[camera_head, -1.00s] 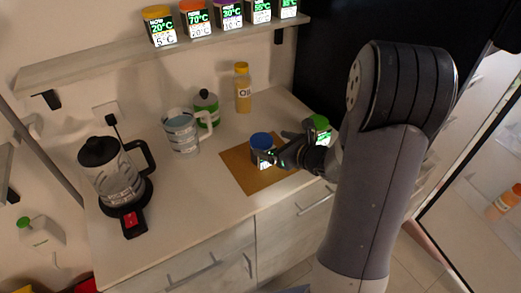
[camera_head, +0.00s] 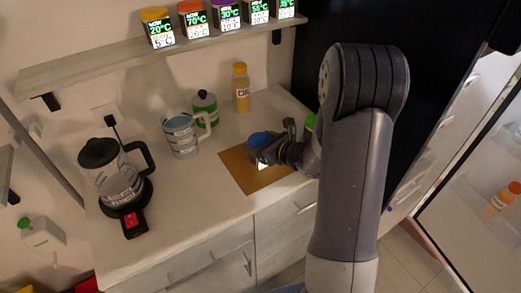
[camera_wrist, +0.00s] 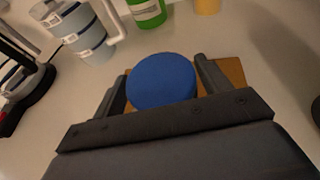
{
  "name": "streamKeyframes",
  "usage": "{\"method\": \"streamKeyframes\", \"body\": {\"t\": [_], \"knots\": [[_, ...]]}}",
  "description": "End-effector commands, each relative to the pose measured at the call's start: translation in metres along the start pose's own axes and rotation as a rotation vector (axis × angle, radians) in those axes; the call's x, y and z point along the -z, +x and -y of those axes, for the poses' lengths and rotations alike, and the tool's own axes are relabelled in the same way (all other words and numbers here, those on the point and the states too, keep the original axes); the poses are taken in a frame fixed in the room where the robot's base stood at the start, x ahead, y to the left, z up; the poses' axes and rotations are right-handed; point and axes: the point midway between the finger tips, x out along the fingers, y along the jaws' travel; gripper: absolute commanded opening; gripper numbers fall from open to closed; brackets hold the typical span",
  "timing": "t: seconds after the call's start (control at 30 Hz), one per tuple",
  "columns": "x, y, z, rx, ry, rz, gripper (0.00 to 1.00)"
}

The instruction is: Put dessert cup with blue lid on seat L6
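The dessert cup with the blue lid (camera_head: 259,139) stands on the brown mat (camera_head: 241,178) on the counter. In the wrist view its round blue lid (camera_wrist: 161,80) lies between the two fingers of my gripper (camera_wrist: 160,82). In the head view my gripper (camera_head: 268,148) is at the cup from the right side and hides part of it. The fingers are spread either side of the lid. A gap shows at the right finger; contact on the left is unclear. No seat marked L6 can be made out.
A shelf (camera_head: 110,58) above holds several display dispensers. A green lid (camera_head: 310,121) shows beside my arm. The front middle counter is clear.

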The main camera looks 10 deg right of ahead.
Motion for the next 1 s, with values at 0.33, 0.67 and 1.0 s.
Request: {"method": "streamKeyframes", "body": {"t": [0.33,0.67,1.0], "knots": [[0.0,0.0,0.0,0.0,0.0,0.0,0.44],[-0.001,0.0,0.0,0.0,-0.001,0.002,0.31],[-0.041,-0.015,0.001,0.002,-0.005,0.006,0.31]]}}
